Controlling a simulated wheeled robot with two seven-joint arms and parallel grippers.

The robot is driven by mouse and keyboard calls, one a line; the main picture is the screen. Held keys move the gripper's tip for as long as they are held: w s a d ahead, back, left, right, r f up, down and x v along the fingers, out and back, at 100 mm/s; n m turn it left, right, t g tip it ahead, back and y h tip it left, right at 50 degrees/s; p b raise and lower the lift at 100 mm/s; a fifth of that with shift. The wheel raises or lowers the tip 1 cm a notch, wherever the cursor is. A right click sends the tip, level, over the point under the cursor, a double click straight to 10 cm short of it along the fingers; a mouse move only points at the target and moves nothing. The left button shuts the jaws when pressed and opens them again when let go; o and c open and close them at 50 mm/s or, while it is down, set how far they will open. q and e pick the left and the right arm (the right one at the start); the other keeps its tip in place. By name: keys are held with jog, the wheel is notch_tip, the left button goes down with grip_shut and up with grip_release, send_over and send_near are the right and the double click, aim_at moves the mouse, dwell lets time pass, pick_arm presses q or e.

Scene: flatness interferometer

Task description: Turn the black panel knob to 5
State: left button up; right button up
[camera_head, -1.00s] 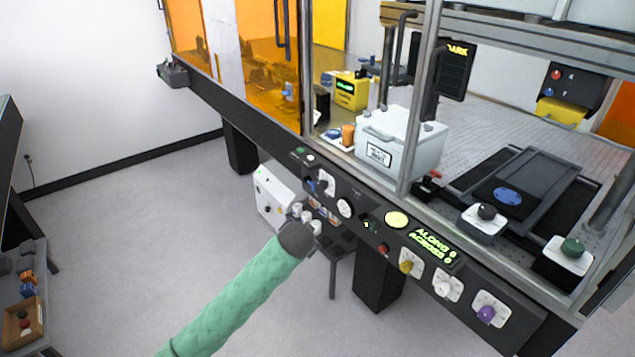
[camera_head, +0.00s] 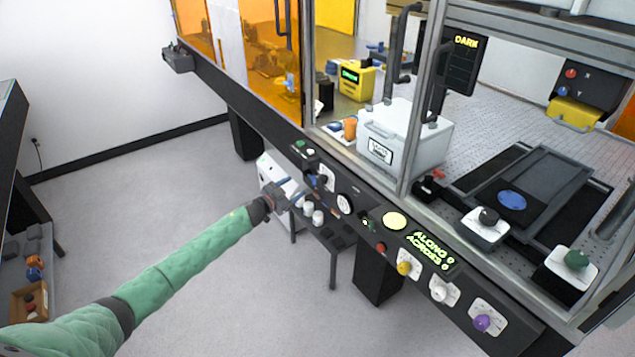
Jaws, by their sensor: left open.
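The black panel knob (camera_head: 321,182) appears to be the small dark knob on a white dial plate, on the left part of the long black front panel (camera_head: 470,285). It is small and partly obscured, and I cannot read its setting. My left gripper (camera_head: 295,190), on the green-sleeved arm, is just left of this knob in the picture. Its jaws are open and empty, with the fingers pointing toward the panel. A gap shows between the fingers and the knob. My right gripper is not in view.
Along the panel to the right are a white round dial (camera_head: 344,204), a red button (camera_head: 381,247), and yellow (camera_head: 404,268), white (camera_head: 438,293) and purple (camera_head: 483,322) knobs. A low shelf (camera_head: 335,240) with white cylinders stands below. Open floor lies left.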

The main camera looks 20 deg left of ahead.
aim_at(319, 182)
pick_arm(q)
jog(key=w+d+h, duration=0.1)
jog(key=d, duration=0.1)
jog(key=w+d+r+h+p, duration=0.1)
jog(key=d, duration=0.2)
jog(key=w+d+g+h+p, duration=0.1)
jog(key=d, duration=0.2)
jog(key=shift+w+r+h, duration=0.25)
jog(key=shift+r+h, duration=0.05)
jog(key=shift+r, duration=0.1)
jog(key=shift+w+d+f, duration=0.1)
jog(key=shift+w+d, duration=0.1)
jog(key=shift+w, duration=0.1)
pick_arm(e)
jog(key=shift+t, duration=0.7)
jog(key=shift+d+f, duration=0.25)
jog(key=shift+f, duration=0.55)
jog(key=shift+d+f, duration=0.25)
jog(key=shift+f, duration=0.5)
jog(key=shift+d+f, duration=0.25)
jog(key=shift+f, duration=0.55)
pick_arm(q)
jog(key=c, duration=0.9)
jog(key=shift+c, duration=0.4)
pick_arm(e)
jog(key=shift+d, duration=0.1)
